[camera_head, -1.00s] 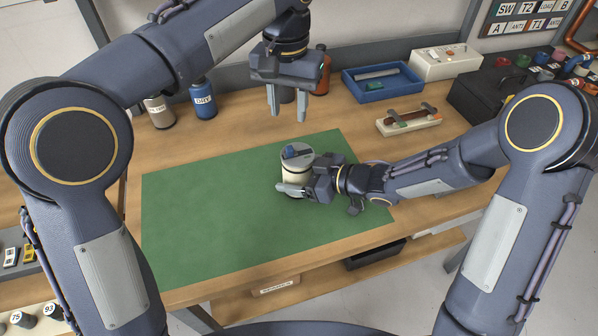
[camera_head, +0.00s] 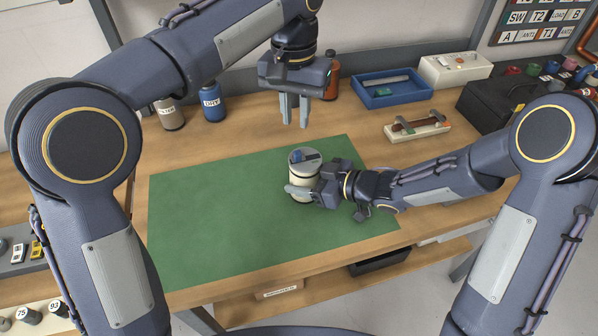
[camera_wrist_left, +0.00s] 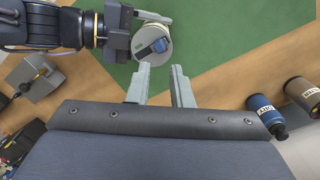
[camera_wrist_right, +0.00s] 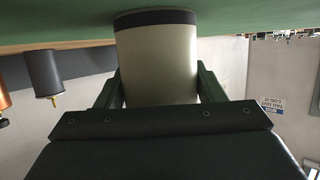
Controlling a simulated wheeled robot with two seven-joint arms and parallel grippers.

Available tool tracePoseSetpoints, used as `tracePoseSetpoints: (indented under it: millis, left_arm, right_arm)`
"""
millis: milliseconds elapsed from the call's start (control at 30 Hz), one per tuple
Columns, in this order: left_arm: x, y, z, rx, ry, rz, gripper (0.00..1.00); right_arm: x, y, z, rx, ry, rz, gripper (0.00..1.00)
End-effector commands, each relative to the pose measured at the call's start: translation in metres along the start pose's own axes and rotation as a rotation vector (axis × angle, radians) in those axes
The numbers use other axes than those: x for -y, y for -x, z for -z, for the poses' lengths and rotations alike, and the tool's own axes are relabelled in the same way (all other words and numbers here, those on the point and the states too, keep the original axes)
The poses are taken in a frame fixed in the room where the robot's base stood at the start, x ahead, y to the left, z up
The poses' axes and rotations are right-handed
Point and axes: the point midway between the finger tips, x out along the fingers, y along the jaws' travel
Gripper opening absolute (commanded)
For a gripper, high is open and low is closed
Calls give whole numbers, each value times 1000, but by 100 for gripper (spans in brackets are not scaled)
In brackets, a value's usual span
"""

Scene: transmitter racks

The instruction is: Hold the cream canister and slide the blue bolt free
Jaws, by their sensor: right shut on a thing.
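The cream canister (camera_head: 299,184) stands upright on the green mat (camera_head: 225,215), with a grey top that carries the blue bolt (camera_head: 307,156). My right gripper (camera_head: 308,194) is shut around the canister's side; the right wrist view shows the cream wall (camera_wrist_right: 157,65) between its fingers. In the left wrist view the blue bolt (camera_wrist_left: 159,45) lies on the grey top. My left gripper (camera_head: 293,122) points down with two parallel fingers apart and nothing between them. It is above and behind the canister, clear of it. In the left wrist view its fingertips (camera_wrist_left: 160,68) are just short of the canister.
Behind the mat stand a grey bottle (camera_head: 170,115), a blue bottle (camera_head: 212,103) and an orange bottle (camera_head: 331,82). A blue tray (camera_head: 388,90), a cream box (camera_head: 455,68) and a small fixture (camera_head: 417,127) are at the back right. The mat's left part is clear.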

Motion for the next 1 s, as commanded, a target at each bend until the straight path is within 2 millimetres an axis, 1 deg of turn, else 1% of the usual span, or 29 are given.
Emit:
tracePoseSetpoints:
  millis: [33,67,133,233,300,367,400,500,600,700,833,900,1000]
  left_arm:
    - [7,-9,-3,30,26,-26,13]
    - [11,-15,-6,54,47,-51,9]
    - [22,-35,-17,131,118,-135,0]
    - [39,-67,-41,280,279,-320,0]
    - [49,-86,-60,393,430,-482,0]
    - [56,-97,-73,479,572,-629,0]
    - [60,-102,-81,535,674,-729,0]
    - [74,-108,-93,649,933,-982,0]
    - [92,-109,-98,729,1180,-1216,0]
    - [112,-111,-100,777,1385,-1407,0]
    - [134,-113,-101,806,1561,-1575,0]
    - [141,-114,-102,811,1613,-1625,0]
    - [146,-114,-102,814,1645,-1656,0]
  right_arm:
    - [0,0,0,-1,0,0,30]
    - [0,0,0,-1,0,0,30]
    - [0,0,0,-1,0,0,30]
    - [0,0,0,-1,0,0,30]
    - [0,0,0,-1,0,0,30]
    - [0,0,0,-1,0,0,30]
    - [0,0,0,-1,0,0,30]
    - [0,0,0,-1,0,0,30]
    - [0,0,0,-1,0,1,30]
    - [0,0,0,-1,0,1,30]
    - [0,0,0,-1,0,1,30]
    - [0,0,0,-1,0,1,30]
    - [0,0,0,-1,0,1,30]
